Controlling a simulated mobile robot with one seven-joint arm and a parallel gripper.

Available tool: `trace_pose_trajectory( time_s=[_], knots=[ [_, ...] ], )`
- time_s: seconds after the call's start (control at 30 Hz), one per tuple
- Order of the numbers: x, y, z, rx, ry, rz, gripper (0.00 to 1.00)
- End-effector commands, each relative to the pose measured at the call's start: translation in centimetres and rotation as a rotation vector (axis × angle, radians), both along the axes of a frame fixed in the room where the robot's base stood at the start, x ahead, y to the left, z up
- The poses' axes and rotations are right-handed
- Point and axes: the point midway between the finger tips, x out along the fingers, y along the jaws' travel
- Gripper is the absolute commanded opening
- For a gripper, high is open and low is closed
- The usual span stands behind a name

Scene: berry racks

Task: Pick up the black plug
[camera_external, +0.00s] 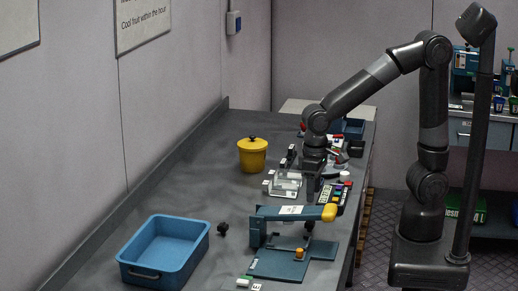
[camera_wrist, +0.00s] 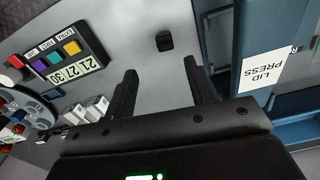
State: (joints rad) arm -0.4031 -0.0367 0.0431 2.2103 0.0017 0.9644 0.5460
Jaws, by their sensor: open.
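The black plug (camera_wrist: 164,41) is a small dark block on the grey worktop in the wrist view. It lies beyond my fingertips, in line with the space between them, and nothing touches it. My gripper (camera_wrist: 160,82) is open and empty. In the external view my gripper (camera_external: 315,174) hangs over the bench, behind the lid press. A small dark piece (camera_external: 223,228) sits on the bench there, left of the press; I cannot tell whether it is the plug.
The blue lid press (camera_external: 275,264) has a yellow-ended arm; its labelled side (camera_wrist: 262,65) shows at the wrist view's right. A keypad panel (camera_wrist: 62,62) is at the left. A blue tray (camera_external: 205,238) and yellow pot (camera_external: 252,157) stand nearer the wall. Bench between them is clear.

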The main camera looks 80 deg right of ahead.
Motion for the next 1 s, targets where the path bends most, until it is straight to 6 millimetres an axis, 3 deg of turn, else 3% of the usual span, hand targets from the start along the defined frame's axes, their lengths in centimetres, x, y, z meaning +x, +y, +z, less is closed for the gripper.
trace_pose_trajectory(
  time_s=[0.3, 0.57, 0.83, 1.0],
  knots=[
    [0.0, 0.2, -4.6, -0.003, 0.007, 0.001, 0.51],
    [0.1, 0.3, -6.6, -0.003, 0.007, 0.001, 0.51],
    [0.5, 0.7, -10.2, -0.002, 0.006, 0.0, 0.51],
    [0.5, 0.7, -10.9, -0.002, 0.004, 0.0, 0.51]
  ],
)
